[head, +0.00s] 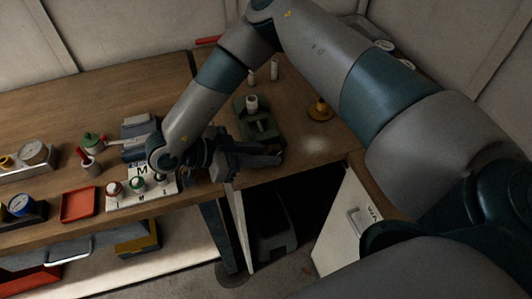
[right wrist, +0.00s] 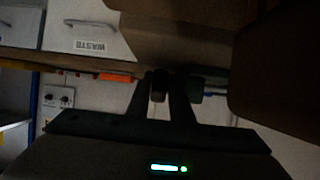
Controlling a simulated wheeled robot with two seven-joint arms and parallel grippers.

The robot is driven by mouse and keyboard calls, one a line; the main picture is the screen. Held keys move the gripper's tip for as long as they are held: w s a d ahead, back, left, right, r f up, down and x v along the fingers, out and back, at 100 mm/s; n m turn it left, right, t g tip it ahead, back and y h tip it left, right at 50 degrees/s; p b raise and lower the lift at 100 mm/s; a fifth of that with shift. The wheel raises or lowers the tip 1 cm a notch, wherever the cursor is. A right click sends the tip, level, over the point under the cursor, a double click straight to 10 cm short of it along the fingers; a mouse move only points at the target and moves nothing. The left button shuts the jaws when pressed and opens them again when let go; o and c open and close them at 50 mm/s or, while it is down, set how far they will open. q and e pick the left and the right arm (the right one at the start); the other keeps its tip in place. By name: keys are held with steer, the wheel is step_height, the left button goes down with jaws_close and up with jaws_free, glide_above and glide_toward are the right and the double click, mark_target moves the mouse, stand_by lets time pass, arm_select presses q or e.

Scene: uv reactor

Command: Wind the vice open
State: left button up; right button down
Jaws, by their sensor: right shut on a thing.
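The dark green vice (head: 262,128) stands on the wooden bench near its front edge, with a white cylinder (head: 251,103) at its far end. My right gripper (head: 262,160) is at the vice's near end, by the bench edge. In the right wrist view its two dark fingers (right wrist: 168,85) are closed around a small dark piece, which looks like the vice handle (right wrist: 158,88). The handle is mostly hidden by the gripper in the head view. How far the vice jaws are apart is hard to tell. My left gripper is not in view.
Left of my arm are a white block with knobs (head: 140,200), a red tray (head: 79,204) and gauges (head: 34,152). A yellow-brown object (head: 320,108) stands right of the vice. Below the bench, a white cabinet door (head: 345,225) stands open.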

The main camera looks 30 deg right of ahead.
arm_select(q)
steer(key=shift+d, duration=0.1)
arm_select(e)
steer(key=c, duration=1.9)
jaws_free()
steer(key=shift+o, duration=0.2)
